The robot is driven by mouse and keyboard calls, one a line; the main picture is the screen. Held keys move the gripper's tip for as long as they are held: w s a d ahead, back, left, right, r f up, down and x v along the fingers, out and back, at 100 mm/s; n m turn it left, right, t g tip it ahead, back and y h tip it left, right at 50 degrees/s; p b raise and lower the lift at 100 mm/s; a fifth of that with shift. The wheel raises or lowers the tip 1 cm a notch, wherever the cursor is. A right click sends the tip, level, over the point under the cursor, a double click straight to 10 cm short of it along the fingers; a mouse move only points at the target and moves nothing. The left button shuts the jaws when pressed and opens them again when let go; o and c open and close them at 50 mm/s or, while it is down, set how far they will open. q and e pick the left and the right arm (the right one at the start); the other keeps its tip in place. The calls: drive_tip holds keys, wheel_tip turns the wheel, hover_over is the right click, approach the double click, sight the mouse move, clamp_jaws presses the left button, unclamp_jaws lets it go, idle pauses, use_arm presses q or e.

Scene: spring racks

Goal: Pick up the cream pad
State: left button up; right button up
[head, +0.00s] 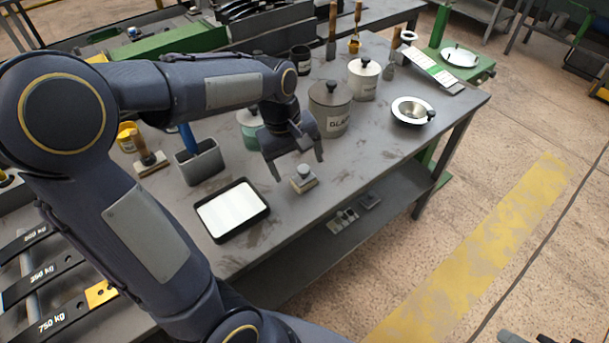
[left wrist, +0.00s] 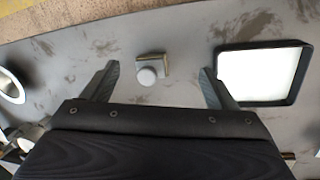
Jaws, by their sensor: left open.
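The cream pad (head: 303,184) is a small block with a round grey knob on top. It sits on the grey workbench (head: 290,215), to the right of a black-rimmed white tray. My left gripper (head: 299,170) is open and empty above the pad. In the left wrist view the pad (left wrist: 152,62) lies between the two spread fingers of the left gripper (left wrist: 160,70), apart from both. I do not make out my right gripper.
The black-rimmed tray (head: 205,210) lies close to the left of the pad. A lidded grey canister (head: 330,115), a grey holder (head: 200,165) and a metal bowl (head: 412,105) stand around.

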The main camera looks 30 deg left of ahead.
sight(304, 168)
use_arm(q)
drive_tip(key=w+f+n, duration=0.1)
drive_tip(key=w+f+g+y, duration=0.1)
drive_tip(key=w, duration=0.1)
drive_tip(key=w+f+n, duration=0.1)
drive_tip(key=w, duration=0.1)
drive_tip(key=shift+w+a+n+y, duration=0.15)
drive_tip(key=shift+a+n+y, duration=0.15)
drive_tip(key=shift+a, duration=0.05)
drive_tip(key=shift+w+f, duration=0.15)
drive_tip(key=shift+f, duration=0.2)
drive_tip(key=f, duration=0.5)
drive_tip(key=a+f, duration=0.1)
drive_tip(key=f, duration=0.1)
drive_tip(key=shift+f+p, duration=0.25)
drive_tip(key=shift+p, duration=0.15)
drive_tip(key=c, duration=1.1)
drive_tip(key=shift+r, duration=0.1)
